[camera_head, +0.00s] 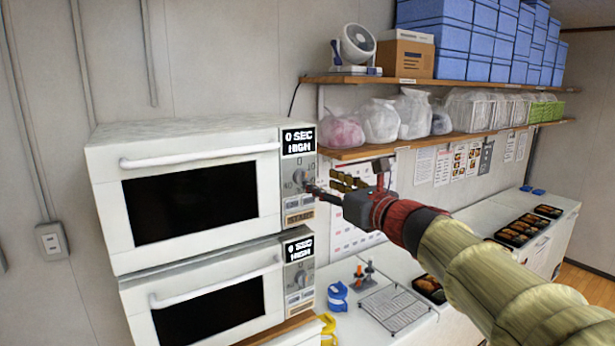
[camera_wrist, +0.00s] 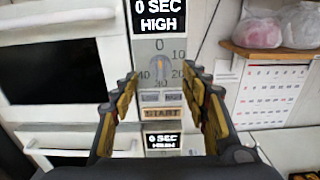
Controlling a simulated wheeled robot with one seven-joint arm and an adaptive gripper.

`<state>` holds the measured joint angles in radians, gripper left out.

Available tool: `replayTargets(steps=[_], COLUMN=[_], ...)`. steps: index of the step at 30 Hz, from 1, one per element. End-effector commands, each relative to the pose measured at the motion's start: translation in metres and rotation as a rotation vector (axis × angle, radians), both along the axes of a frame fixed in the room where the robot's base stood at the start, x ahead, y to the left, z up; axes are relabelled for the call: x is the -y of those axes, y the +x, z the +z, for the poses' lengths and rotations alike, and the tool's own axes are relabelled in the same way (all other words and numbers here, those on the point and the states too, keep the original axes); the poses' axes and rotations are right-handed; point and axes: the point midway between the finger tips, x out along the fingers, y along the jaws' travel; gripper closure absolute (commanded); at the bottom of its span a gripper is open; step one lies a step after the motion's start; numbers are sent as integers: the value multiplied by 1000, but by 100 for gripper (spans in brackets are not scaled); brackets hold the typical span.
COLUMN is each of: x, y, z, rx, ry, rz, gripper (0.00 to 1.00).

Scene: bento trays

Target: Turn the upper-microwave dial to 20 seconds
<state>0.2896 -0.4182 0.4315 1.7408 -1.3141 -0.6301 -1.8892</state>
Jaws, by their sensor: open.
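The upper microwave (camera_head: 190,192) is white with a dark door window, and its display (camera_head: 298,141) reads "0 SEC HIGH". Its grey dial (camera_wrist: 162,70) sits below the display, with an orange mark that looks upright, toward the 0. In the head view my gripper (camera_head: 323,186) is just right of the panel.
A START button (camera_wrist: 162,114) lies under the dial. The lower microwave (camera_head: 205,310) is directly below, its display also reading 0 SEC. A shelf (camera_head: 370,148) with bags is to the right. A wire rack (camera_head: 394,308) lies on the counter.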

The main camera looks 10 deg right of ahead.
Motion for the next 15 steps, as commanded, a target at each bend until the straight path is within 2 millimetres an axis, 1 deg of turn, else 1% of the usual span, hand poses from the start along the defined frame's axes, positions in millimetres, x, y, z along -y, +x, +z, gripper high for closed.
replayTargets(steps=[9,12,15], x=[-15,-18,-21], y=[43,56,64], z=[0,1,1], rx=[-2,-2,-1], ry=[3,3,4], rz=[1,0,-1], gripper=[54,54,54])
